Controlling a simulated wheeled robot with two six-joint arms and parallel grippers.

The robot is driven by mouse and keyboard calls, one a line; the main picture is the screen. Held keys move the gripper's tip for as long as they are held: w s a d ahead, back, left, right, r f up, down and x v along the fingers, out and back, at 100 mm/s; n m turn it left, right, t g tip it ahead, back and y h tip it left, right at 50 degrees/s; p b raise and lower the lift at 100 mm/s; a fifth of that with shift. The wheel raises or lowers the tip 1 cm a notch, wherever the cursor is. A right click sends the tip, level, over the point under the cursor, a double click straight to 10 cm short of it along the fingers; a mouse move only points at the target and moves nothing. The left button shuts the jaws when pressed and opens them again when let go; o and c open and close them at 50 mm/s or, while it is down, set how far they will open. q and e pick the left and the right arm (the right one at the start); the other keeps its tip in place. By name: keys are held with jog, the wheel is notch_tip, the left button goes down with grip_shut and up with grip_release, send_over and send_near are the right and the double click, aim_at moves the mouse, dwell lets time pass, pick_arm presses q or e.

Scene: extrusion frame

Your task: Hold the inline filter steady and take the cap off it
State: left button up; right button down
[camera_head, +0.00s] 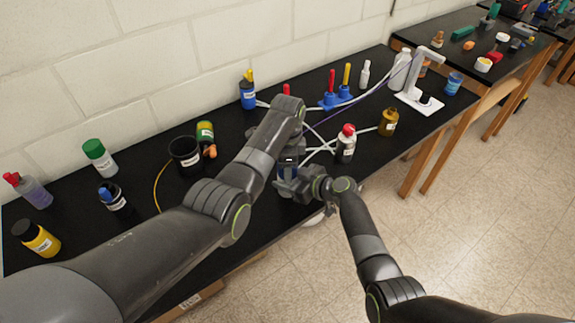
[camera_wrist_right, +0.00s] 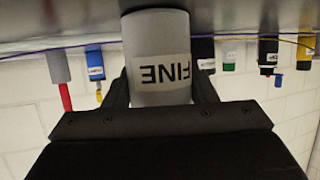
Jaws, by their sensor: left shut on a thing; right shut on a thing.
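The inline filter (camera_wrist_right: 160,60) is a grey cylinder with a pale label reading FINE, upside down in the right wrist view. My right gripper (camera_wrist_right: 160,95) is shut on it, one finger on each side. In the head view my right gripper (camera_head: 292,184) is near the bench's front edge. My left gripper (camera_head: 289,163) points down from above, just over the right one, and is shut at the filter's upper end. The cap is hidden by the grippers, so I cannot tell whether it is still seated.
The black bench (camera_head: 240,224) carries a black cup (camera_head: 185,157), a red-capped bottle (camera_head: 345,145) and an amber bottle (camera_head: 388,122) near the grippers. White tubing (camera_head: 318,152) lies behind them. A white stand (camera_head: 420,101) is at the right end.

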pick_arm(q)
jog(key=o, duration=1.1)
notch_tip(320, 180, up, 4)
jog(key=shift+r, duration=0.2)
jog(key=shift+c, duration=0.4)
notch_tip(320, 180, up, 3)
jog(key=m, duration=0.6)
jog(key=shift+r, duration=0.2)
jog(key=shift+f+m, duration=0.4)
jog(key=shift+f, duration=3.5)
jog(key=c, duration=1)
jog(key=n, duration=0.6)
jog(key=shift+n, duration=0.4)
